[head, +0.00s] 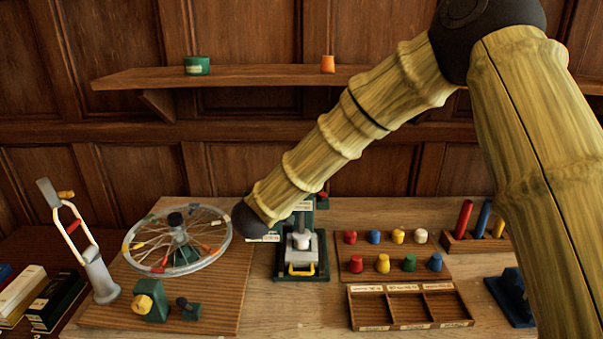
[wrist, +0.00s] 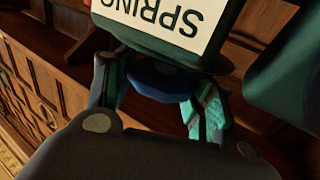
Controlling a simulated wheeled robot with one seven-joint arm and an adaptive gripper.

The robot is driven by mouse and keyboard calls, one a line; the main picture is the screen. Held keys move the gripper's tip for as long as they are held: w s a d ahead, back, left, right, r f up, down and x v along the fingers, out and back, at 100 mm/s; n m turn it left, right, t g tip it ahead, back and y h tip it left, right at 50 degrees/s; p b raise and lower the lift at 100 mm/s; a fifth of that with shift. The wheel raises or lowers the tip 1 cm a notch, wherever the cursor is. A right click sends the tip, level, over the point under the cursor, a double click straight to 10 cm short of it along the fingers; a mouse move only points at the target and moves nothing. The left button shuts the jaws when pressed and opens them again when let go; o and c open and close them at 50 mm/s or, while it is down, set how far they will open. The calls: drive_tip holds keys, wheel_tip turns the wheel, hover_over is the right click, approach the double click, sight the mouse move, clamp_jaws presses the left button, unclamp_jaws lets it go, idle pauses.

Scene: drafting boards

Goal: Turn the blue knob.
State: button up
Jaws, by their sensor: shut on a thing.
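The blue knob (wrist: 165,82) shows in the wrist view as a dark blue rounded piece under a green block with a white label (wrist: 165,15) reading SPRING, upside down in the picture. My gripper (wrist: 160,96) has its teal fingers on both sides of the knob and is shut on it. Part of the knob is hidden by the fingers and the block. In the head view I cannot make out the knob or my fingers. My arm reaches down to the dark green press-like stand (head: 316,277), its dark wrist end just left of it.
A spoked wheel (head: 150,255) lies on a wooden board left of my wrist. Coloured pegs stand on a board (head: 440,270) at right, behind a compartment tray (head: 410,327). A grey stand (head: 103,280) rises at far left. A shelf (head: 250,77) runs along the back wall.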

drive_tip(key=shift+m+g+h, duration=1.5)
drive_tip(key=shift+m+h, duration=0.2)
drive_tip(key=shift+h, duration=0.8)
drive_tip(key=o, duration=1)
drive_tip(key=shift+o, duration=0.2)
drive_tip(key=v, duration=1.2)
drive_tip(key=shift+r, duration=0.25)
drive_tip(key=shift+a+f, duration=0.1)
drive_tip(key=shift+a, duration=0.05)
